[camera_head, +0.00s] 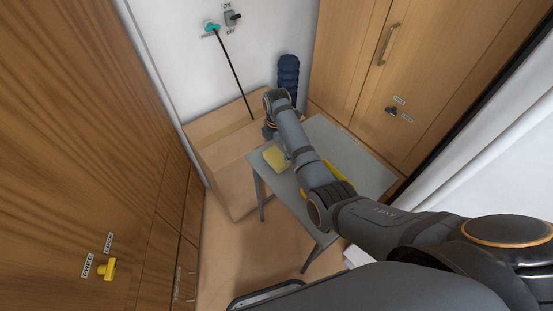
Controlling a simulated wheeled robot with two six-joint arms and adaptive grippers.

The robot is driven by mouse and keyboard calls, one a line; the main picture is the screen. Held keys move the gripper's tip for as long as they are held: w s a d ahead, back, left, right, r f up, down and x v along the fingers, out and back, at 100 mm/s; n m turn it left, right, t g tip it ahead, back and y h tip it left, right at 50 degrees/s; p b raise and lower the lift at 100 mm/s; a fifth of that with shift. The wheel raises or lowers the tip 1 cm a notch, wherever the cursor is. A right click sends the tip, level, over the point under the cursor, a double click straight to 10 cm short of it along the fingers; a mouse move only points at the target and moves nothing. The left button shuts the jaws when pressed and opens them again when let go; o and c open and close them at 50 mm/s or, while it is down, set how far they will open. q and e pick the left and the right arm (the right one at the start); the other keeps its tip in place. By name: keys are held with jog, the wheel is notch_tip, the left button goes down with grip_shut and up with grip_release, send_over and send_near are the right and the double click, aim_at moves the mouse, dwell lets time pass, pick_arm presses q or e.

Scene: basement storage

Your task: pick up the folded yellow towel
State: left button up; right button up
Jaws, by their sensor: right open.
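A pale yellow folded piece (274,158), which looks like the folded towel, lies flat near the left edge of the small grey table (322,136). My right arm reaches in from the lower right across the table. My right gripper (272,136) is open at the arm's far end, just above and behind the pale yellow piece. The wrist and forearm partly cover the gripper, so its fingers are hard to make out, and I cannot tell whether they touch the piece. My left gripper is not in view.
A brighter yellow thing (341,187) lies on the table, partly hidden by my forearm. A large cardboard box (222,150) stands left of the table. A dark blue rolled item (288,75) is behind. Wooden cabinets flank both sides. Floor is free at the front left.

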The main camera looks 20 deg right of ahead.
aim_at(277, 157)
notch_tip(277, 157, down, 3)
jog(key=shift+f, duration=0.85)
jog(key=shift+r, duration=0.1)
jog(key=c, duration=0.7)
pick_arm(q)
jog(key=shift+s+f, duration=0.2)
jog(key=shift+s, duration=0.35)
pick_arm(e)
jog(key=shift+c, duration=0.5)
